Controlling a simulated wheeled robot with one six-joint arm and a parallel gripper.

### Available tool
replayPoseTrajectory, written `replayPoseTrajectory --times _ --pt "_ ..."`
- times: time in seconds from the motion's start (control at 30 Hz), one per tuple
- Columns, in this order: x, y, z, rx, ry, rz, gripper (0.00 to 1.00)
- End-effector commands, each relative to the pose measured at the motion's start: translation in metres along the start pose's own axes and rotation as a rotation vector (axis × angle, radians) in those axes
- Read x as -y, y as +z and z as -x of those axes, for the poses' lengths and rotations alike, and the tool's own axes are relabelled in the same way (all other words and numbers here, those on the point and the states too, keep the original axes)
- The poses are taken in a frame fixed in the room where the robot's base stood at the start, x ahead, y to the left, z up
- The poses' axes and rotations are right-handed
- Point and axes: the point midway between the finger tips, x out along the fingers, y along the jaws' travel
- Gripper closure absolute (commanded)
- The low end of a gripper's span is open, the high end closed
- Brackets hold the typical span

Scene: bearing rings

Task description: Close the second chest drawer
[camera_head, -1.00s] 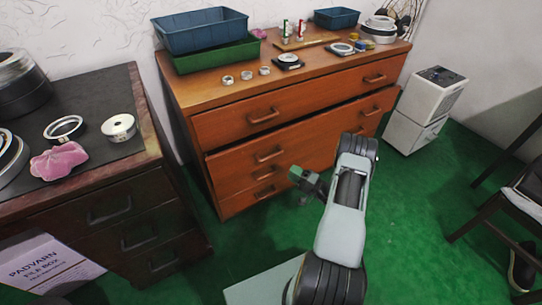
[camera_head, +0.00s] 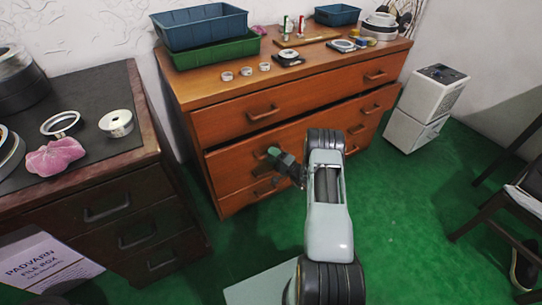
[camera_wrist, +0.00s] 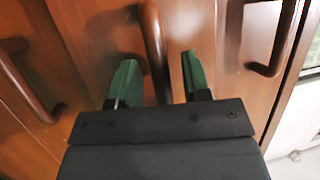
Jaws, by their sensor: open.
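The wooden chest of drawers (camera_head: 290,85) stands against the back wall. Its second drawer (camera_head: 230,160) sticks out a little, with a dark gap above its front. The top drawer (camera_head: 320,95) looks shut. My gripper (camera_head: 274,154) is in front of the second drawer's left part and covers its left handle. In the wrist view my gripper's green fingers (camera_wrist: 160,78) are open, one on each side of a brown bar handle (camera_wrist: 153,40). I cannot tell whether they touch it. The second drawer's right handle (camera_head: 371,109) is uncovered.
A dark cabinet (camera_head: 135,165) with a pink cloth and rings on top stands close at the left. Blue (camera_head: 200,27) and green bins, rings and small parts rest on the chest. A white box unit (camera_head: 425,105) and chair are at the right. Green floor is free in front.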

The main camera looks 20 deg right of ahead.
Motion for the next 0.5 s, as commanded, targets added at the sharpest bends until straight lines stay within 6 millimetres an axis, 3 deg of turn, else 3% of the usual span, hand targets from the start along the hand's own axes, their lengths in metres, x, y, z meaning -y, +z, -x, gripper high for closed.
replayPoseTrajectory --times 0.43,0.5 --pt "0.0004 0.0004 -0.0081 0.001 -0.001 0.000 0.56" --pt "0.0004 0.0004 -0.0080 0.001 -0.001 0.000 0.62"
